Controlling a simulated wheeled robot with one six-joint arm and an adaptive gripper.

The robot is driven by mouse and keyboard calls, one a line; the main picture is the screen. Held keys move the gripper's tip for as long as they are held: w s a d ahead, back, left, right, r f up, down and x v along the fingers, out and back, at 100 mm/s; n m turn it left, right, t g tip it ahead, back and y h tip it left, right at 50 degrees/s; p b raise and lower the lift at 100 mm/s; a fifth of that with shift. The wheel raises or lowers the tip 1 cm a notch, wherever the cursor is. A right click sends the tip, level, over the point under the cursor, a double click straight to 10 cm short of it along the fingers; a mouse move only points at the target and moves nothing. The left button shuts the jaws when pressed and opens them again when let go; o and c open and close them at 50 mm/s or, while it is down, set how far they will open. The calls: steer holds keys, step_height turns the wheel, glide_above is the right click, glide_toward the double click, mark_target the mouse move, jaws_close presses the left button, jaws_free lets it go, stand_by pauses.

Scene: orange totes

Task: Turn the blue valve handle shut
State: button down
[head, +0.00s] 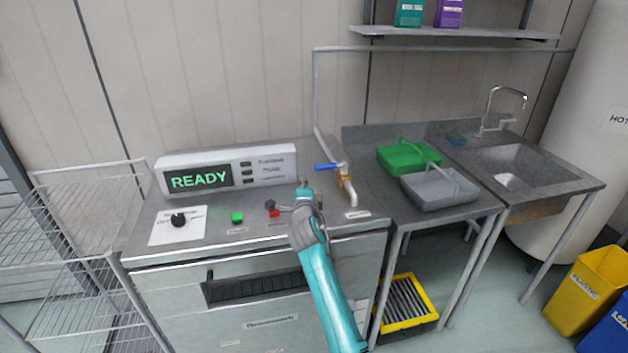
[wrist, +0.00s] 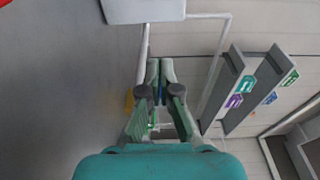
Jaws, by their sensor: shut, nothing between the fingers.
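The blue valve handle (head: 326,167) sticks out to the left from the top of a brass valve (head: 345,181) at the back right of the steel counter. A short grey spout hangs from the valve. My gripper (head: 304,187) is above the counter, to the left of and nearer than the handle, and looks apart from it. A patch of yellow, likely the valve body (wrist: 129,102), shows left of the fingers.
A READY display box (head: 226,170) stands at the counter's back left. Green (head: 409,156) and grey (head: 440,190) trays lie right of the valve, before the sink (head: 512,172).

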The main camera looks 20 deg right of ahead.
steer(key=shift+a, duration=2.3)
